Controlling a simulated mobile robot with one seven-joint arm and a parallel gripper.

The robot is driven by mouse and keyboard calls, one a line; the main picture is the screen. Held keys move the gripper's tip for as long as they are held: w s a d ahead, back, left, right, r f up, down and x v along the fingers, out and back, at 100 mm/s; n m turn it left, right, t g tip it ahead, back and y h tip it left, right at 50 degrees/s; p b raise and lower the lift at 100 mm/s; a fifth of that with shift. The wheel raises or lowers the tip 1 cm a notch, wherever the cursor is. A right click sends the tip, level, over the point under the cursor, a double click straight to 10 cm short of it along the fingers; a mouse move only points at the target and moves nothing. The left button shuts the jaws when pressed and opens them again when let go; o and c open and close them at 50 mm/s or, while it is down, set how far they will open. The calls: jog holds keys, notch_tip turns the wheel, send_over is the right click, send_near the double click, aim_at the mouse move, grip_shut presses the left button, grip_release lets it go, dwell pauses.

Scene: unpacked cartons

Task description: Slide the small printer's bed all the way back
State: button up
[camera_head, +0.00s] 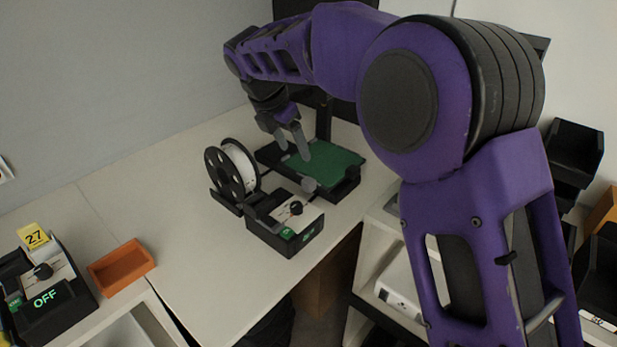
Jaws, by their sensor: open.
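The small printer stands on the white table in the head view. Its black base (286,238) has a dial and a small green display at the front. Its flat green bed (325,163) sits behind the control box, on a dark frame. My gripper (293,148) points down over the left part of the bed, with its two grey fingers apart and nothing seen between them. I cannot tell whether the fingertips touch the bed. A black spool with white filament (236,172) stands at the printer's left. The arm hides part of the printer's back.
Shelves with a white box (398,284) and black bins (574,150) are at the right. The table's front middle is clear.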

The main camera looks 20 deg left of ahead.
aim_at(309, 180)
jog(key=b+x, duration=0.1)
jog(key=x, duration=1.1)
jog(key=shift+w+d, duration=0.1)
grip_shut()
dwell(1.0)
